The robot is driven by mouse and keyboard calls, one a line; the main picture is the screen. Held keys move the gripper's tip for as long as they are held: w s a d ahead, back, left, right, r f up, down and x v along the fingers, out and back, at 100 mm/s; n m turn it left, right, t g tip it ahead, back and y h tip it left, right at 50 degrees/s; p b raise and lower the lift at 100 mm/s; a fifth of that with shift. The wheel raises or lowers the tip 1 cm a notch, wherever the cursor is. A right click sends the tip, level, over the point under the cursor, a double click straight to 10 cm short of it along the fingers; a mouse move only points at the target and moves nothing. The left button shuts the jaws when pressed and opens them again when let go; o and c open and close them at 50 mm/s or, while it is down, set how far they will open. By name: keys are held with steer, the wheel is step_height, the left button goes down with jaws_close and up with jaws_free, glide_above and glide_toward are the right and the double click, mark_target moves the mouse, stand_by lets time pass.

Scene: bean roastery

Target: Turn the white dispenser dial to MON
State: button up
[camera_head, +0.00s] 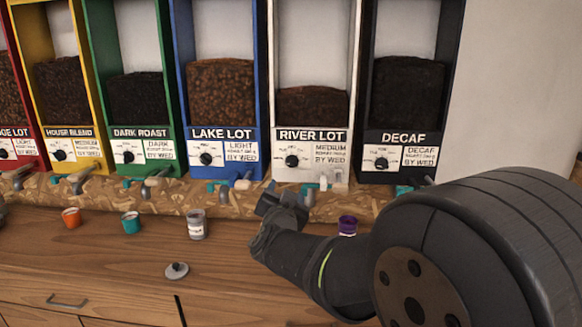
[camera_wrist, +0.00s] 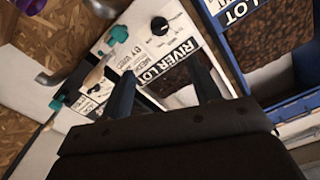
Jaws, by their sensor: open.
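The white dispenser (camera_head: 312,135) labelled RIVER LOT stands between the blue and black ones, part filled with brown beans. Its small black dial (camera_head: 292,161) sits at the lower left of its front. The tiny day marks and exact pointer direction are too small to read. In the wrist view the dial (camera_wrist: 160,25) shows beyond my fingers, above the RIVER LOT label (camera_wrist: 174,61). My gripper (camera_head: 281,203) is below and in front of the white dispenser. In the wrist view its two fingers (camera_wrist: 162,82) are spread, with nothing held and apart from the dial.
The blue LAKE LOT dispenser (camera_head: 222,130) and black DECAF dispenser (camera_head: 404,125) flank the white one closely. Spouts and levers (camera_head: 310,192) stick out below it. A grey jar (camera_head: 196,224), a purple cup (camera_head: 347,226) and a lid (camera_head: 177,270) are on the wooden counter (camera_head: 100,265).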

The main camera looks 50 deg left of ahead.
mark_target(291, 165)
steer(key=w+a+n, duration=0.1)
steer(key=w+a, duration=0.3)
steer(key=w+a+n, duration=0.2)
steer(key=w+a, duration=0.2)
steer(key=w+a+n, duration=0.2)
steer(key=w+a, duration=0.2)
steer(key=shift+w+a, duration=0.2)
steer(key=shift+w, duration=0.1)
stand_by(0.3)
steer(key=c, duration=1)
